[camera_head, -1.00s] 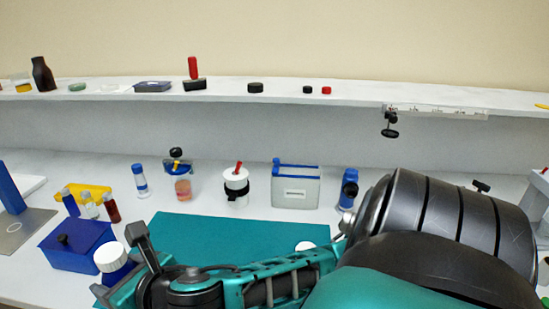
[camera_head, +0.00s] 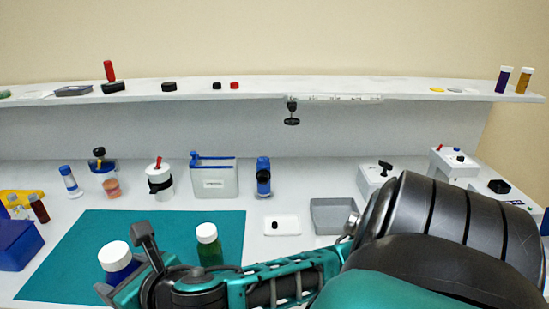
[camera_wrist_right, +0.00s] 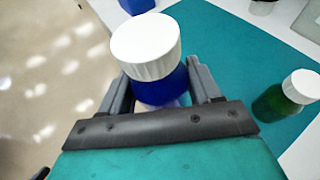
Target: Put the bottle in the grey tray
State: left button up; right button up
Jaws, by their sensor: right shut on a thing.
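A blue bottle with a white cap (camera_head: 116,258) is held in my right gripper (camera_head: 126,283). In the right wrist view the bottle (camera_wrist_right: 158,75) stands between the two fingers of the gripper (camera_wrist_right: 165,92), cap toward the camera. The grey tray (camera_head: 333,216) lies on the bench at the right of the teal mat, partly hidden by my right arm; the part that shows looks empty. The held bottle is over the mat's front left, well left of the tray. My left gripper is not in view.
A green bottle with a white cap (camera_head: 208,246) stands on the teal mat (camera_head: 165,222), behind my right arm; it also shows in the right wrist view (camera_wrist_right: 285,97). A grey-white box (camera_head: 214,179) and several bottles line the back.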

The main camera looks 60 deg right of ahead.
aim_at(345, 218)
jog(key=z, duration=1.1)
jog(key=l+z, duration=0.2)
jog(key=i+l+z, duration=0.25)
jog(key=i+j, duration=0.25)
jog(key=i, duration=0.15)
